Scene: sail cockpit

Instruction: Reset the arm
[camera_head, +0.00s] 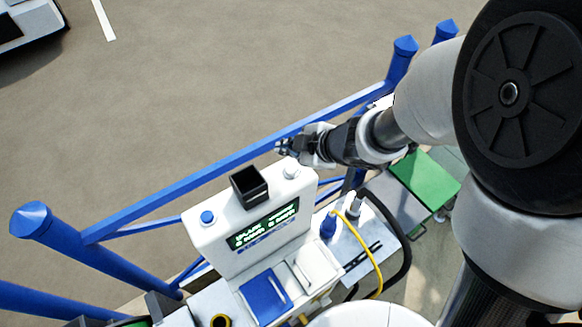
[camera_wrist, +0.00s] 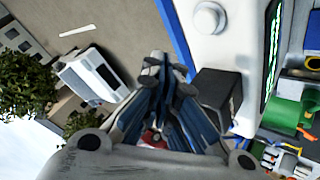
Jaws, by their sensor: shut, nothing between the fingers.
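My gripper (camera_head: 284,147) is in the head view, at the end of my arm, which reaches in from the right. It hangs by the upper right corner of a white console (camera_head: 213,236), close to a blue rail. In the wrist view my gripper (camera_wrist: 168,72) points away from the camera with its fingers together and nothing held. The console, with a white knob (camera_wrist: 209,18) and a black box (camera_wrist: 216,90), stands just to its right there. I cannot tell whether the gripper touches the console.
Blue railings (camera_head: 235,160) run behind the console. A green panel (camera_head: 424,178) lies to the right, and a yellow cable (camera_head: 374,256) and a black hose curve beside the console. Blue and white lids (camera_head: 265,297) sit in front. Open pavement (camera_head: 220,80) lies beyond the rail.

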